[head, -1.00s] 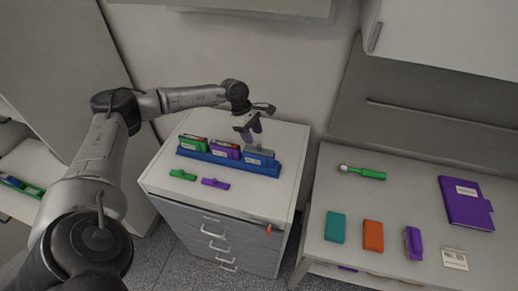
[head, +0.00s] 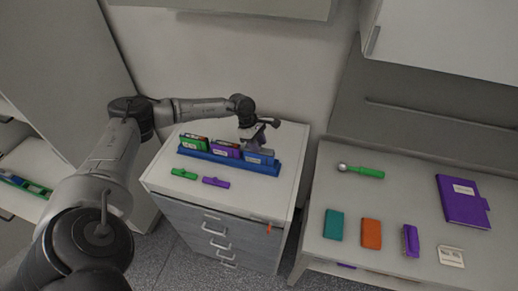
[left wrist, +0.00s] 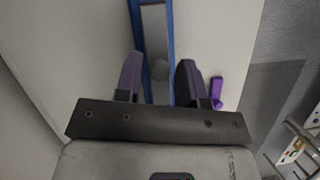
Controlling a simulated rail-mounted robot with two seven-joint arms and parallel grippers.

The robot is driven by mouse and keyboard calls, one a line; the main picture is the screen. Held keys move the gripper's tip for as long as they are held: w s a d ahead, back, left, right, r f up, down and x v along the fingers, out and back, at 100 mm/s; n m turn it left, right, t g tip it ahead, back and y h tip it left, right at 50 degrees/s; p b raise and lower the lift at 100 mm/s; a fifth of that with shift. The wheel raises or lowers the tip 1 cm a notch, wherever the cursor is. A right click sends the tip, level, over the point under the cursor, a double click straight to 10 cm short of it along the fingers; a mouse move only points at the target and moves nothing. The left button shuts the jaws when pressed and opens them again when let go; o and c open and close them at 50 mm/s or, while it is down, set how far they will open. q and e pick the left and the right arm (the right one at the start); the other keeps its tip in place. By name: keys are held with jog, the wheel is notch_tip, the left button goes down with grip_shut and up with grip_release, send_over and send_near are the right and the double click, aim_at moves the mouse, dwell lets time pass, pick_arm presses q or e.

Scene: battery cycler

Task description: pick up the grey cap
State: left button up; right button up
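A blue rack (head: 215,161) stands on the drawer cabinet and holds a green-red module (head: 194,142), a purple module (head: 226,150) and a grey-topped module (head: 259,157) at its right end. The grey cap (left wrist: 155,35) shows as a grey strip along the blue rack in the left wrist view. My left gripper (head: 252,142) is low over the right end of the rack. In the left wrist view its two fingers (left wrist: 159,82) are apart, one on each side of the grey strip. Contact cannot be seen. My right gripper is out of view.
A green cap (head: 184,174) and a purple cap (head: 216,182) lie in front of the rack. The right-hand table (head: 390,205) carries a green-handled tool (head: 361,171), a purple binder (head: 463,202) and several small blocks. The cabinet's front-right top is clear.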

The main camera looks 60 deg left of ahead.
pick_arm(q)
jog(key=c, duration=0.6)
